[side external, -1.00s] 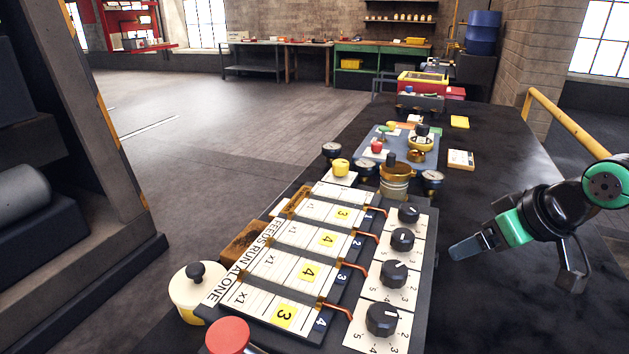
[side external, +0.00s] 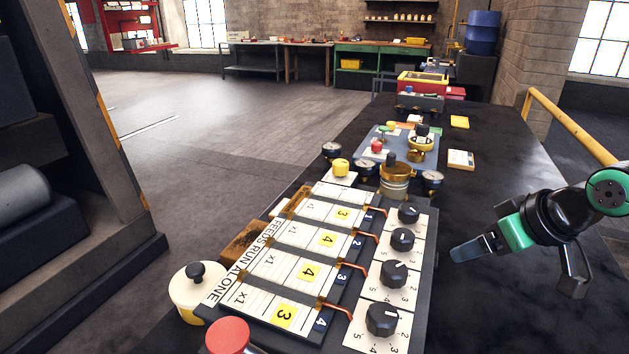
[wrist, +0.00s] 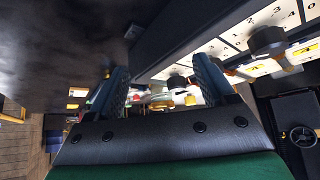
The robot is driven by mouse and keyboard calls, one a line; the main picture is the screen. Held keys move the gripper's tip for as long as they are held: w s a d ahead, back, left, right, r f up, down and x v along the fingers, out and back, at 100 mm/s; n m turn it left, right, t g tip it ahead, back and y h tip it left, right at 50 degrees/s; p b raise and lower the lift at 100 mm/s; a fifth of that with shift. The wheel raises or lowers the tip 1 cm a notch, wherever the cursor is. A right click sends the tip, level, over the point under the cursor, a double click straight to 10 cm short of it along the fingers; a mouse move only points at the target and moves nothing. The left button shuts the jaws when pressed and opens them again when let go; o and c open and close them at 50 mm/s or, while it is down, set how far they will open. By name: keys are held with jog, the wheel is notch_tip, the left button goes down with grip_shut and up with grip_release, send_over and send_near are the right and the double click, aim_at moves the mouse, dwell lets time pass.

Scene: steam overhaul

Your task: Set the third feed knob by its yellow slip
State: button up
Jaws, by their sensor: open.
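The third feed knob (side external: 394,273) is black with a white pointer line, on a white dial plate with printed numbers. Its line points up and to the right. Its row, marked with a blue 3, carries a yellow slip (side external: 308,272) reading 4. My gripper (side external: 458,253) is to the right of the knobs, apart from them, over the dark bench. It is empty. In the wrist view the two fingers stand apart, and black knobs (wrist: 268,40) show beyond the right finger; I cannot tell which is the third there.
Other knobs stand close on both sides: the second (side external: 402,239) and the fourth (side external: 382,319). Copper pipes (side external: 355,267) run beside them. A brass cylinder (side external: 395,180) and gauges stand behind. A red button (side external: 228,336) is at front left. The bench right of the panel is clear.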

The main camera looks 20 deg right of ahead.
notch_tip(320, 180, up, 4)
jog(key=n+g, duration=0.7)
jog(key=n, duration=1.5)
send_over(394, 267)
jog(key=shift+d, duration=0.25)
jog(key=shift+a+f+n, duration=0.1)
jog(key=shift+a+n, duration=0.1)
jog(key=shift+n, duration=0.1)
jog(key=shift+a+f, duration=0.1)
jog(key=shift+f, duration=2.65)
